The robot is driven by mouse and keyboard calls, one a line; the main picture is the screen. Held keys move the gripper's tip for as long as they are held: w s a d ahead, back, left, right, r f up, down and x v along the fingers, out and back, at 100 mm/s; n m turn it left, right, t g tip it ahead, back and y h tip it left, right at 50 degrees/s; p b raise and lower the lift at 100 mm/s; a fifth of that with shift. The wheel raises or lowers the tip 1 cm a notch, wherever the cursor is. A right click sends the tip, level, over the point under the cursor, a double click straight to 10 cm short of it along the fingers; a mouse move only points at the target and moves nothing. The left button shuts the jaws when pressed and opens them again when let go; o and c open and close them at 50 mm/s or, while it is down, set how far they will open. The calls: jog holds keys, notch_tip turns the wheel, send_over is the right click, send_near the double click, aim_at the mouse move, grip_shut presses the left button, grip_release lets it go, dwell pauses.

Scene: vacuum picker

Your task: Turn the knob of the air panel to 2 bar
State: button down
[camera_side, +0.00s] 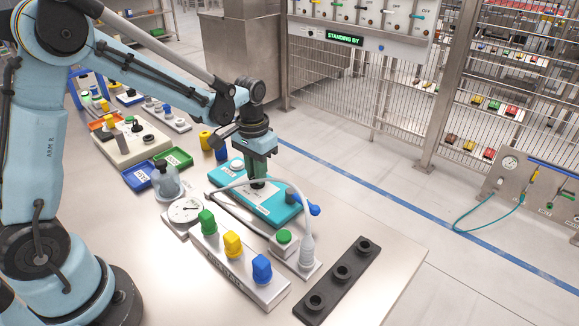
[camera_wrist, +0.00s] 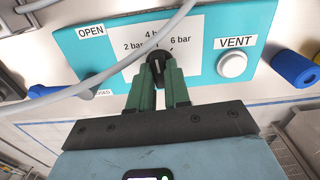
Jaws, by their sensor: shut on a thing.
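The air panel (camera_side: 283,212) is a teal box on the table, its white label plate facing up. In the wrist view the panel (camera_wrist: 262,20) shows the marks 2 bar, 4 bar (partly hidden) and 6 bar around a black knob (camera_wrist: 156,58). My gripper (camera_wrist: 160,70) has its green fingers shut on the knob.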

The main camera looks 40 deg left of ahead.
jog(key=n, duration=0.4)
jog(key=shift+n, duration=2.1)
jog(key=c, duration=1.1)
grip_release()
jog(key=shift+r, duration=0.15)
notch_tip(320, 180, up, 12)
jog(key=shift+f, duration=0.1)
jog(key=shift+s, duration=0.1)
